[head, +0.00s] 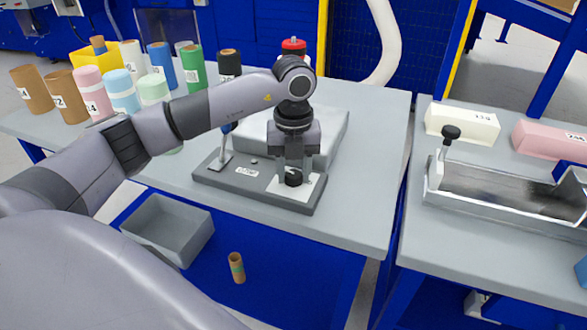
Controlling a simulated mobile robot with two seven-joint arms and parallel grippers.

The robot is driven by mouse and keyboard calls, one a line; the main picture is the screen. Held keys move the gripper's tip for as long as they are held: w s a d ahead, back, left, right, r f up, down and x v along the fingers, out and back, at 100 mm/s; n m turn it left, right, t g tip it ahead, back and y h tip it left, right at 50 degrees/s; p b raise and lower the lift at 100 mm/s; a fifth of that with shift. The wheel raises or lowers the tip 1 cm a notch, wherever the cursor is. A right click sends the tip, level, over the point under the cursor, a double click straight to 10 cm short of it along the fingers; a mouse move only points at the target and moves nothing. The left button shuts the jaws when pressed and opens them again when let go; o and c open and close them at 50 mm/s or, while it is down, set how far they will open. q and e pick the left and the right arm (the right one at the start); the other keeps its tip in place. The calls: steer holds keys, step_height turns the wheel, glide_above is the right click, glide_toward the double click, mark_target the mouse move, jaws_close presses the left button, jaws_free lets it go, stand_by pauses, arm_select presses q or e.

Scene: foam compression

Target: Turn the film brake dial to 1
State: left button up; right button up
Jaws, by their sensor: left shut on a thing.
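The film brake dial (293,178) is a small black knob on a white plate (309,187) at the right end of a dark grey base (262,192). The base lies on the left table. My left gripper (293,172) points straight down from above, and its fingers are closed around the dial. The fingers hide part of the dial, and its markings are too small to read. My right gripper is not in view.
Several coloured rolls (120,90) stand at the back left. A grey bin (168,230) sits lower left. The right table holds a metal tray (500,190) with a black-knobbed lever (451,133). The left table's front right is clear.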

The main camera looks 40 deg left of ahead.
mark_target(293, 174)
arm_select(q)
steer(key=shift+r, duration=0.1)
steer(key=o, duration=1.1)
steer(key=shift+c, duration=0.2)
step_height(293, 174, up, 7)
steer(key=shift+r+b, duration=0.1)
steer(key=shift+b, duration=0.25)
